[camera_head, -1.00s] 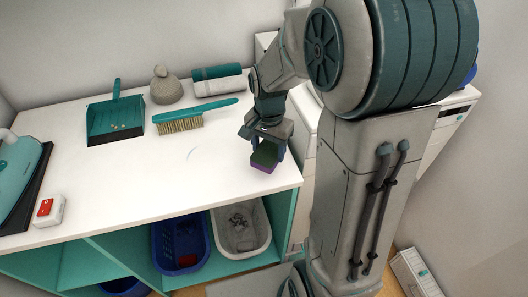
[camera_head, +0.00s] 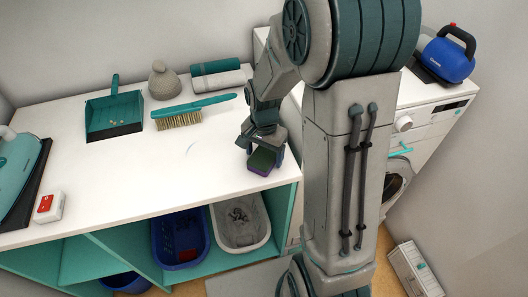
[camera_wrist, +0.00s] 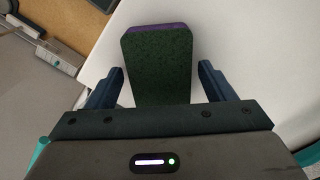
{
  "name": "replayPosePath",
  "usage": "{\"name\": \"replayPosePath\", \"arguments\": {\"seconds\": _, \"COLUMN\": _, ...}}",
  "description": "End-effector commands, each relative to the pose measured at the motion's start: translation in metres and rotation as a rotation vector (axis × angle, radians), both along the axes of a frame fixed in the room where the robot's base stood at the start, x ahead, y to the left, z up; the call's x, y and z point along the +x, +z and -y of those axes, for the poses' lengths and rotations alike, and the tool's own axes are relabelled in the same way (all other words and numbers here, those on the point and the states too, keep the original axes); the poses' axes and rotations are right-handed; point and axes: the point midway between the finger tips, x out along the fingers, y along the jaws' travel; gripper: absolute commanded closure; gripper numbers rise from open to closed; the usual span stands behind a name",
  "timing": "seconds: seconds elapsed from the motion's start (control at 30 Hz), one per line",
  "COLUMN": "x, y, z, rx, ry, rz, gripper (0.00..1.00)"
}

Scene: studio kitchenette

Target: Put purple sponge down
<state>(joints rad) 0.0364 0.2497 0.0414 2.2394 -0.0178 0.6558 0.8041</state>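The purple sponge (camera_head: 262,161) has a dark green scouring face and a purple body. It is at the white countertop (camera_head: 120,185), near its right front corner, and seems to rest on it. My gripper (camera_head: 265,155) is right at the sponge. In the wrist view the sponge (camera_wrist: 160,65) stands between the two fingers of my gripper (camera_wrist: 160,70), green face toward the camera. The fingers are spread, with a narrow gap visible on each side of the sponge, so my gripper looks open. The sponge's underside is hidden.
A brush (camera_head: 180,120), dustpan (camera_head: 114,117), stone-like pile (camera_head: 163,82) and rolled towels (camera_head: 217,75) are at the back. A red-and-white box (camera_head: 48,207) is at left. Baskets (camera_head: 241,225) sit below. The counter's middle is clear.

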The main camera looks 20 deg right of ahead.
Motion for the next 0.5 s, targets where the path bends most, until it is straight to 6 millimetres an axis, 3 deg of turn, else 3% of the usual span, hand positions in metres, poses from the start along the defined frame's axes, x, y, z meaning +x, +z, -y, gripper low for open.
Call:
{"name": "replayPosePath", "arguments": {"seconds": 0.33, "x": 0.000, "y": 0.003, "z": 0.000, "rx": 0.000, "ry": 0.000, "rz": 0.000, "gripper": 0.21}}
{"name": "replayPosePath", "arguments": {"seconds": 0.5, "x": 0.001, "y": 0.021, "z": 0.000, "rx": -0.001, "ry": 0.000, "rz": 0.005, "gripper": 0.21}}
